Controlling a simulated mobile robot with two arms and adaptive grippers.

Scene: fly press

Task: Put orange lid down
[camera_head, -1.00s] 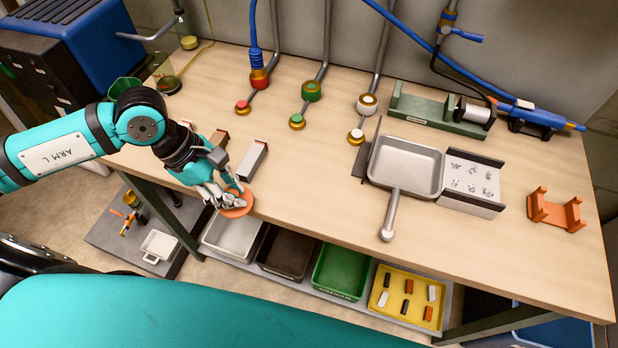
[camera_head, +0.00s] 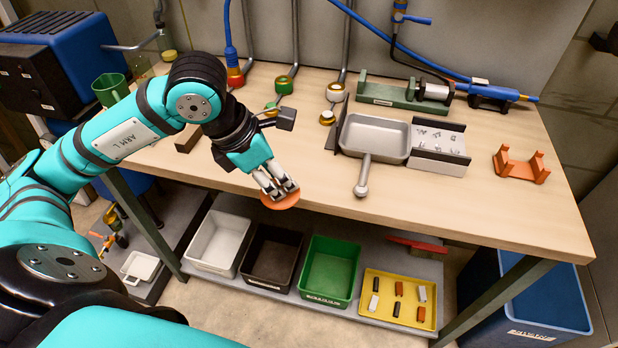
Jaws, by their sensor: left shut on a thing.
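The orange lid (camera_head: 280,201) is a round, flat disc at the front edge of the wooden table, left of the pan handle. My left gripper (camera_head: 278,188) is shut on the orange lid from above, its fingers covering part of the disc. I cannot tell whether the lid touches the table top or is just above it. My right gripper does not show.
The wooden table (camera_head: 330,195) has free room around the lid and to the right. A grey pan (camera_head: 375,137) stands behind. An orange stand (camera_head: 521,166) is at the right. Bins, including a green bin (camera_head: 330,270), sit on the shelf below.

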